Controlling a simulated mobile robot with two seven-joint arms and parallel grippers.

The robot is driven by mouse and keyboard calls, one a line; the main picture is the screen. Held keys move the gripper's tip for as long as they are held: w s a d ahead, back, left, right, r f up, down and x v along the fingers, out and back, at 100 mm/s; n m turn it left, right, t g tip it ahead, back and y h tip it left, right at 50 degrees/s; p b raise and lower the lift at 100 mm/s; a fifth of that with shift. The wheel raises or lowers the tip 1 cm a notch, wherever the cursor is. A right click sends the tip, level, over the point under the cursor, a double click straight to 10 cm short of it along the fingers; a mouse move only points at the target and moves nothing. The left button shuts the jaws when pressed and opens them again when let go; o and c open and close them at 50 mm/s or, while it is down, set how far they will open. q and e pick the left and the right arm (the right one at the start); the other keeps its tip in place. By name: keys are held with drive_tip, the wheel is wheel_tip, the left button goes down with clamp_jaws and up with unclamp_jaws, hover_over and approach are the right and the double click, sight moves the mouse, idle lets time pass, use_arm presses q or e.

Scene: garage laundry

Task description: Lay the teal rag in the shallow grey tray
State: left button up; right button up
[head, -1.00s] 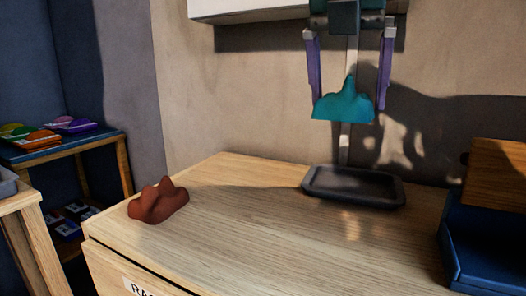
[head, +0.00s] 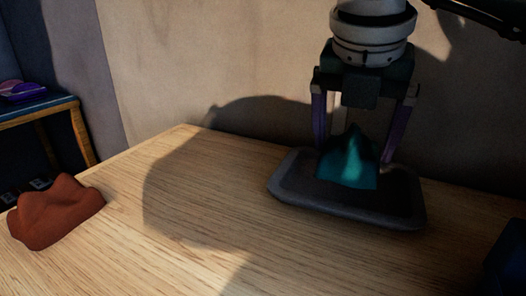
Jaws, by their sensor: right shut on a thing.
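The teal rag (head: 349,168) is a peaked, crumpled lump between the purple fingers of my right gripper (head: 354,158). The gripper points down and is shut on the rag. In the head view, the rag's lower edge overlaps the inside of the shallow grey tray (head: 340,213). I cannot tell whether the rag touches the tray floor or hangs just above it. The tray lies flat on the wooden top by the wall, partly in shadow. My left gripper is not in view.
A red-brown crumpled rag (head: 56,211) lies at the left of the wooden top (head: 200,200). The wood between it and the tray is clear. A dark blue bin (head: 508,262) is cut off at the lower right. A blue shelf (head: 38,110) stands at far left.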

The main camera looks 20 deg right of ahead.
sight(354, 133)
drive_tip(key=shift+f+b, duration=0.3)
drive_tip(key=shift+f, duration=1.6)
drive_tip(key=o, duration=1.1)
drive_tip(key=shift+f, duration=0.15)
drive_tip(key=shift+c, duration=0.2)
drive_tip(key=shift+o, duration=0.5)
drive_tip(key=shift+r, duration=0.5)
drive_tip(key=p+v, duration=0.4)
drive_tip(key=v, duration=0.6)
drive_tip(key=shift+r, duration=0.25)
drive_tip(key=shift+s+a+r+p, duration=0.2)
drive_tip(key=shift+r+p, duration=0.1)
drive_tip(key=shift+r, duration=0.15)
